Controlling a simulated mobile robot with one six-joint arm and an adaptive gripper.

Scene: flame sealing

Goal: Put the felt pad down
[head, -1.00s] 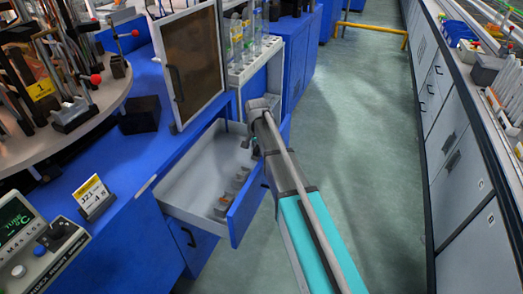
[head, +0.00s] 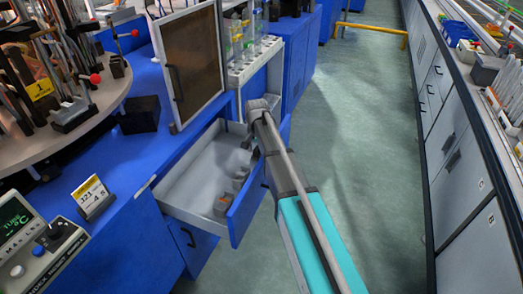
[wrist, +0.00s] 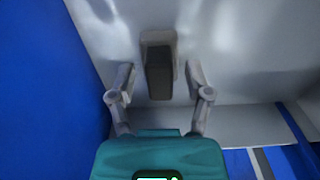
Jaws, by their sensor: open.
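A dark grey block, which looks like the felt pad (wrist: 159,80), sits against a light grey holder (wrist: 158,38) in the wrist view. My gripper (wrist: 160,76) is open, with one finger on each side of the pad and a visible gap on both sides. The pad appears to rest inside the open drawer (head: 190,185). In the head view my arm hides most of the gripper, and I cannot make out the pad there.
The blue drawer front (head: 246,207) is close to my arm. A framed door panel (head: 192,65) stands above the drawer, and a tube rack (head: 252,62) is behind. The floor to the right is clear.

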